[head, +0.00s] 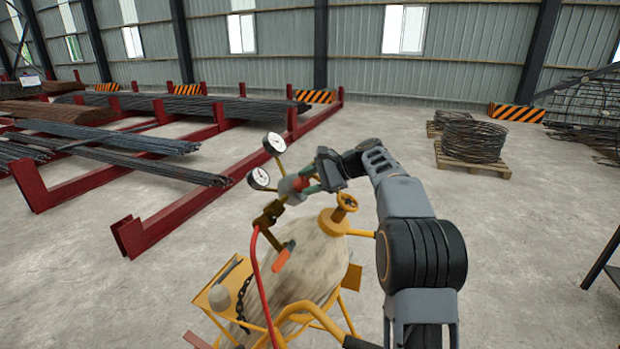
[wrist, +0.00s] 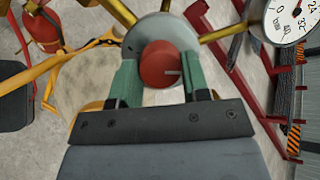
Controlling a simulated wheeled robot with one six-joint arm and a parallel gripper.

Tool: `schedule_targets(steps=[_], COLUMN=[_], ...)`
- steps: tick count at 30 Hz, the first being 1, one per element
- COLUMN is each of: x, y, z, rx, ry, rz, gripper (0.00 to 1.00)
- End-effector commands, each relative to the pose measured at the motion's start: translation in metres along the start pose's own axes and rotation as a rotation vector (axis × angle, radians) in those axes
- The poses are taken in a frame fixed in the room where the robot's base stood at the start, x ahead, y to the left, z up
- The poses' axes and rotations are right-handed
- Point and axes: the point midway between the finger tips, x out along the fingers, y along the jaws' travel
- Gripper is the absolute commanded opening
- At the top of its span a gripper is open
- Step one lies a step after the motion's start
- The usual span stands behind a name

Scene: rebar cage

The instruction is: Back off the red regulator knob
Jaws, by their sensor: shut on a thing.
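The red regulator knob (wrist: 160,64) sits in the middle of the wrist view, on the round grey regulator body (wrist: 165,32). A pale mark shows on the knob's face. My gripper (wrist: 160,80) has its green fingers on both sides of the knob and is shut on it. In the head view the knob (head: 299,184) is partly hidden between the fingers of my gripper (head: 306,184). Two round gauges, an upper one (head: 274,143) and a lower one (head: 259,178), stand beside the regulator. One gauge (wrist: 293,25) also shows at the wrist view's upper right.
A red hose (head: 258,285) hangs in front. Red racks of rebar (head: 160,225) stand left. Coiled wire (head: 472,140) lies on a pallet at right. Open floor lies between.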

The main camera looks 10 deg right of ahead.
Motion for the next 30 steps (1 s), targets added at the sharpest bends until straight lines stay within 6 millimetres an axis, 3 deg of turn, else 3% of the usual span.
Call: schedule_targets(steps=[30], x=[0.0025], y=[-0.0020], z=[0.0005], rx=[-0.916], ry=[-0.058], rz=[0.299], gripper=[0.19])
